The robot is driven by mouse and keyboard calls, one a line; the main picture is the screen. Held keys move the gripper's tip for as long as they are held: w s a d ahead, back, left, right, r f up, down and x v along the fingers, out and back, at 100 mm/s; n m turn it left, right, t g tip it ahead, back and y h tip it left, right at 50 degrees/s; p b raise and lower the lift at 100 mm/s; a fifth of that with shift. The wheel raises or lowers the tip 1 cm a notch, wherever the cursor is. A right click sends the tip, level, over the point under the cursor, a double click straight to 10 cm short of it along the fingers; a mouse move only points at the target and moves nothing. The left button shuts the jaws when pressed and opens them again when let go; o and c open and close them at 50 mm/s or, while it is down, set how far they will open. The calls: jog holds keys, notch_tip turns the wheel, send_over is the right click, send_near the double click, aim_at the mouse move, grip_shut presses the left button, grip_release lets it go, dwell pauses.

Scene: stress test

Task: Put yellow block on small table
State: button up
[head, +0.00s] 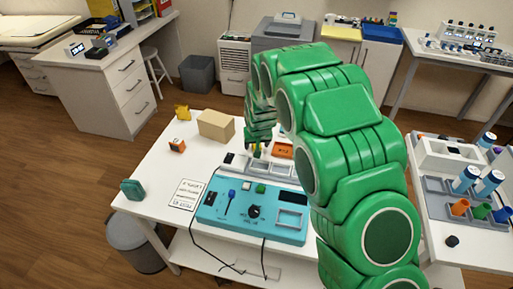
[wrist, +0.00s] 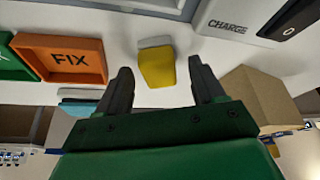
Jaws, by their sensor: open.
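A yellow block (wrist: 157,68) lies on a white surface in the wrist view, with a pale grey piece against its far edge. My gripper (wrist: 160,65) is open, and the block shows in the gap between its fingertips; I cannot tell how far below them it is. In the head view my gripper (head: 257,152) hangs over the back of a white table (head: 150,165), and the block is not visible there. I cannot tell which table is the small one; another white table (head: 465,258) stands at the right.
An orange FIX tray (wrist: 72,62) and a grey CHARGE pad (wrist: 226,25) lie near the block. A cardboard box (head: 216,125), a yellow object (head: 182,112) and a blue control console (head: 225,212) are on the white table. My green arm hides much of its right side.

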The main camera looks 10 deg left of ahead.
jog(key=shift+w+a+f, duration=0.1)
jog(key=shift+w+f, duration=0.1)
jog(key=shift+f, duration=0.25)
jog(key=c, duration=1.1)
